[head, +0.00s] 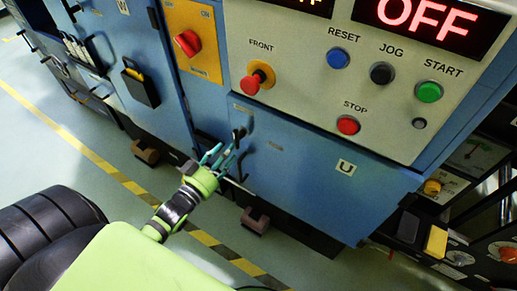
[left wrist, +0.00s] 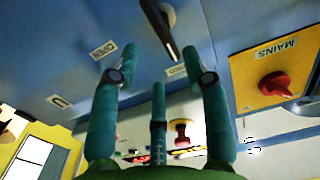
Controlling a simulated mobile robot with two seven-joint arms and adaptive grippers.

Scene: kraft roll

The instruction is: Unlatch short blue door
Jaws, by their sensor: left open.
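The short blue door (head: 300,165) with a "U" label is below the control panel. Its dark latch lever (head: 238,134) is at the door's upper left. In the left wrist view the black lever (left wrist: 160,28) stands out at a slant from the blue face, near an "OPEN" label (left wrist: 103,50). My left gripper (head: 222,157), with teal fingers, is open just below the lever. The lever shows between and beyond the spread fingertips (left wrist: 156,70) in the wrist view; I cannot tell if they touch. My right gripper is not in view.
The control panel (head: 305,85) with coloured buttons juts above the door; its display reads OFF. A red switch on a yellow plate (head: 207,65) is at upper left. A brown foot (head: 255,220) is below the door. Green floor with striped tape (head: 110,175) lies in front.

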